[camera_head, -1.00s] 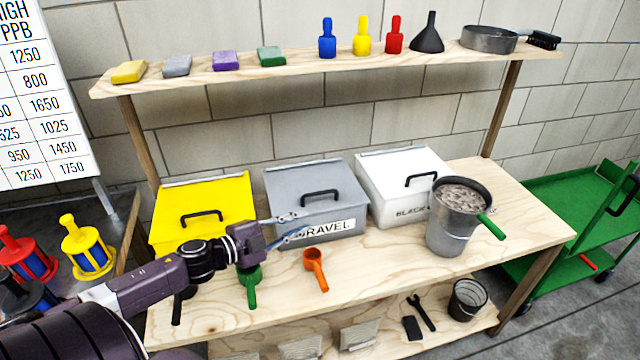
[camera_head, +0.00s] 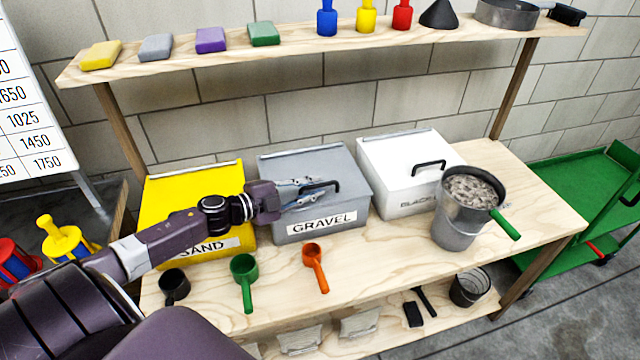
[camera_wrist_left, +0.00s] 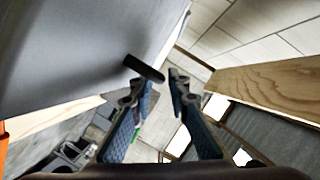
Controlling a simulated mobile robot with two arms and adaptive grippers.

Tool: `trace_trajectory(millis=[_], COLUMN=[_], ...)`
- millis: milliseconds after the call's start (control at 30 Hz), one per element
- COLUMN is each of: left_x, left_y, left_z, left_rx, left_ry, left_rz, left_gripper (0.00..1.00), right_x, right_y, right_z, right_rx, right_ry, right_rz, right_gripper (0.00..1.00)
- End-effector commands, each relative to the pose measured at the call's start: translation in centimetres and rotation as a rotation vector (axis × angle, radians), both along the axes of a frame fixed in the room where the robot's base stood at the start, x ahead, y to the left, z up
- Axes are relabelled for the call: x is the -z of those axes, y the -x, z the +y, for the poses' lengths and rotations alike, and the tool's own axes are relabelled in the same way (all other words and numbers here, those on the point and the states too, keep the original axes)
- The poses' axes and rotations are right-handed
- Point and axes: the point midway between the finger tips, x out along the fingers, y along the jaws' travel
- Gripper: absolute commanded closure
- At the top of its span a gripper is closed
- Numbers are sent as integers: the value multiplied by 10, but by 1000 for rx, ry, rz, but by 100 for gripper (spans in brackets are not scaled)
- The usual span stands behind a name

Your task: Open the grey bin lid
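The grey bin (camera_head: 350,190), labelled GRAVEL, stands on the wooden bench between the yellow and white bins. Its sloped grey lid (camera_head: 300,162) is closed, with a black bar handle (camera_head: 337,184) near the front. My left gripper (camera_head: 312,190) comes in from the left, with its fingers over the lid's front at the handle. In the left wrist view, the gripper (camera_wrist_left: 164,86) has its fingers apart, and the handle (camera_wrist_left: 143,68) lies just ahead of the fingertips. I cannot tell whether they touch it. My right gripper is not in view.
The yellow SAND bin (camera_head: 165,195) is under my left arm, and the white bin (camera_head: 390,150) stands to the right. Black, green (camera_head: 243,268) and orange (camera_head: 313,258) scoops lie in front. A shelf (camera_head: 330,55) runs above.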

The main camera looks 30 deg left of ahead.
Motion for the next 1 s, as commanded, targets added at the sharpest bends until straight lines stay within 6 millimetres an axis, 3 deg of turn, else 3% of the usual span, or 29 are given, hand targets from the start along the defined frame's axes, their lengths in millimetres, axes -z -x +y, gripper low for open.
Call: trace_trajectory(millis=[267,633,800,1000], left_x=[4,6,6,6], left_y=[-20,-23,-23,-22], left_z=[-8,-9,-9,-9], left_rx=[-1,0,0,0], left_ry=[1,1,1,1], left_rz=[0,0,0,1], left_gripper=[84,84,100,100], right_x=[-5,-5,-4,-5], right_y=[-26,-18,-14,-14], right_z=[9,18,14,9], right_rx=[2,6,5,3], right_ry=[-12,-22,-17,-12], right_rz=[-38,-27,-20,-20], right_gripper=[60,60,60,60])
